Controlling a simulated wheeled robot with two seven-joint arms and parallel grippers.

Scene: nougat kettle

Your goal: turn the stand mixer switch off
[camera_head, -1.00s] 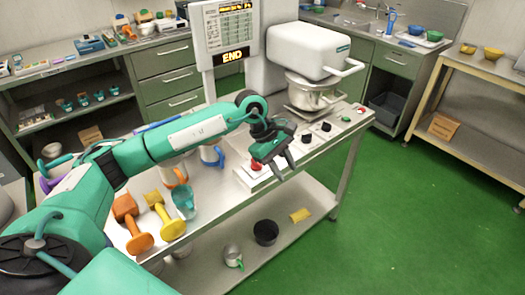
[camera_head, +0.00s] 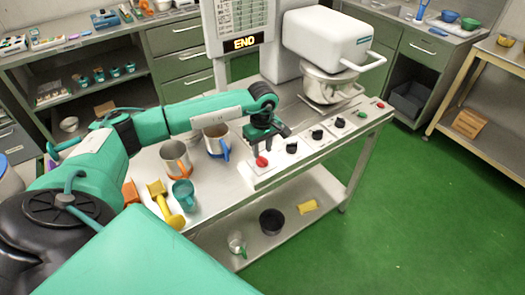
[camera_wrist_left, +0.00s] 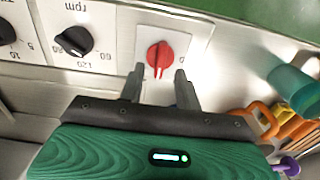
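The stand mixer (camera_head: 326,36) is white, with a steel bowl (camera_head: 328,86) under its head, at the back of the steel table. A white control panel along the table's front edge carries a red switch (camera_head: 262,162) at its near left end. The red switch also shows in the left wrist view (camera_wrist_left: 160,55), with a "0" mark to its right. My left gripper (camera_head: 265,147) points down just above the switch. In the wrist view its open fingers (camera_wrist_left: 157,85) stand either side of the switch's line, with nothing between them. My right gripper is not in view.
Black knobs (camera_head: 292,148) and green and red buttons sit along the panel. A display (camera_head: 245,43) reads "END". Metal jugs (camera_head: 176,160), a teal cup (camera_head: 183,194) and a yellow tool (camera_head: 161,203) stand left of the panel. Open green floor lies to the right.

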